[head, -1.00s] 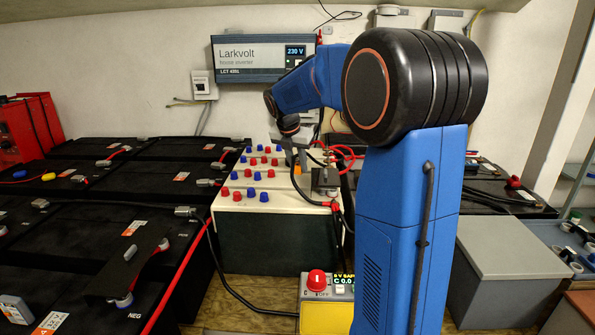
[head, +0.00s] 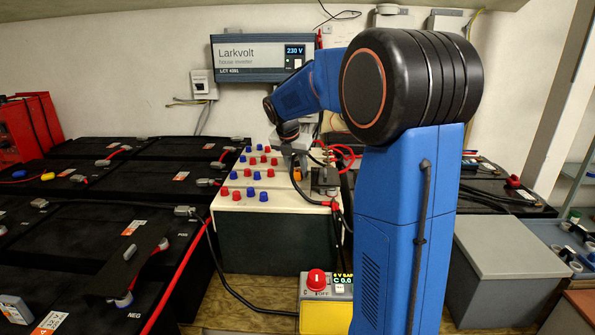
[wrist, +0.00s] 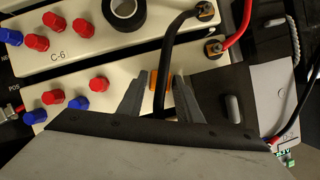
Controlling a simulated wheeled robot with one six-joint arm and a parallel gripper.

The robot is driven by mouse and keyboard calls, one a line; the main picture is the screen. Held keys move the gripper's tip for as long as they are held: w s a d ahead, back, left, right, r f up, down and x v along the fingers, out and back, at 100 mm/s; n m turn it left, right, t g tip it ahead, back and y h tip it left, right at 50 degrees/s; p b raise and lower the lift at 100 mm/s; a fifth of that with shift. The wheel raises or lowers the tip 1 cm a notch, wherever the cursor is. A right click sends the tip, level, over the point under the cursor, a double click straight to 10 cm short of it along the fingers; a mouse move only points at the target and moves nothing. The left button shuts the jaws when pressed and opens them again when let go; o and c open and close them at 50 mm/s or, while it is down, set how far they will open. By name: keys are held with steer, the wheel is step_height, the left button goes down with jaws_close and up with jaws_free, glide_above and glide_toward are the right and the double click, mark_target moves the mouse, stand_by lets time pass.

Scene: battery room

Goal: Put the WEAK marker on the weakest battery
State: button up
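Cream-topped batteries (head: 229,206) with red and blue caps stand in a row in the middle of the head view. In the wrist view one battery top (wrist: 75,35) reads "C-6". My gripper (wrist: 160,78) is over a cream battery top, its two grey fingers apart. A small orange piece (wrist: 154,80) shows between the fingers, with a gap to the right finger; I cannot tell whether it is the WEAK marker. It also shows in the head view (head: 297,173). No WEAK lettering is readable. A black cable (wrist: 163,45) runs down between the fingers.
A yellow tester (head: 325,318) with a red knob sits in front. A black tape roll (wrist: 124,12) lies on a battery top. Large black batteries (head: 60,240) fill the left. A red cable (wrist: 234,30) and a grey box (head: 510,250) are to the right.

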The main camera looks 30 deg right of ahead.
steer(key=v, duration=1.2)
steer(key=s+a+f+m, duration=0.1)
steer(key=s+a+m, duration=0.4)
steer(key=s, duration=0.4)
steer(key=s+a+f+m+y, duration=0.1)
steer(key=s+a+f+m, duration=0.2)
steer(key=s, duration=0.6)
steer(key=s+a+f+m+t+y, duration=0.1)
steer(key=s+a+f+m, duration=0.3)
steer(key=s+f+m, duration=0.3)
steer(key=s+a+f+m+t+y, duration=0.1)
steer(key=s+a+f+m, duration=0.2)
steer(key=s+m, duration=0.6)
step_height(320, 180, down, 2)
steer(key=shift+s+a+f+m+y, duration=0.15)
steer(key=shift+s+a+m+y, duration=0.15)
steer(key=shift+s, duration=0.65)
steer(key=shift+s, duration=0.1)
